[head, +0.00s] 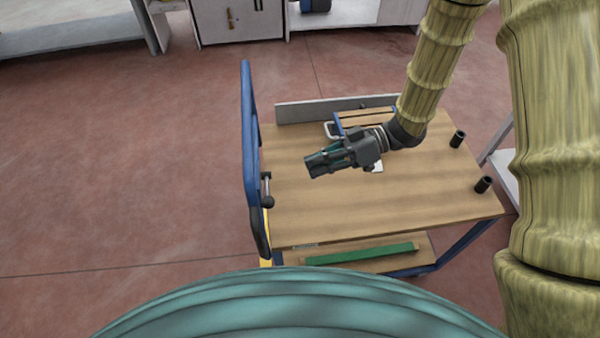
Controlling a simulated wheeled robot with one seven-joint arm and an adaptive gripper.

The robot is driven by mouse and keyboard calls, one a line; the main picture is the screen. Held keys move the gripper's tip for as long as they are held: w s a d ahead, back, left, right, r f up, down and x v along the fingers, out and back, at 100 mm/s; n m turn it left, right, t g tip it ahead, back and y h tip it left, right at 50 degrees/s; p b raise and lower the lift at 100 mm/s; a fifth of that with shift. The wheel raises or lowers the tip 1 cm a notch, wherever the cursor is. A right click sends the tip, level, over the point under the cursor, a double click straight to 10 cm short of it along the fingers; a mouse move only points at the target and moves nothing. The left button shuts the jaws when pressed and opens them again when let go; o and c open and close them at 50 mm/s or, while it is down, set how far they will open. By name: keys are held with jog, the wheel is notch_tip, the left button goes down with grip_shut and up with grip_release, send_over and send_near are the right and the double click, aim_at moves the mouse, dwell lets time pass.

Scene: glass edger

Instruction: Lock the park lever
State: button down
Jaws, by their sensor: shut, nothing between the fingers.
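A small lever with a dark round knob (268,202) sits at the left edge of the trolley's wooden top, beside the blue handle frame. It looks like the park lever; its exact angle is hard to tell at this size. My gripper (312,165) is above the wooden top, pointing left, with its fingers closed and empty. It is apart from the lever, to the right of it and farther up in the picture.
The trolley top (370,215) is mostly bare. The blue push handle (248,130) rises along its left side. Two dark posts (457,139) stand at the right. A green bar (360,254) lies on the lower shelf. Open floor (130,180) lies left.

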jog(key=shift+v, duration=1.35)
jog(key=shift+s, duration=0.1)
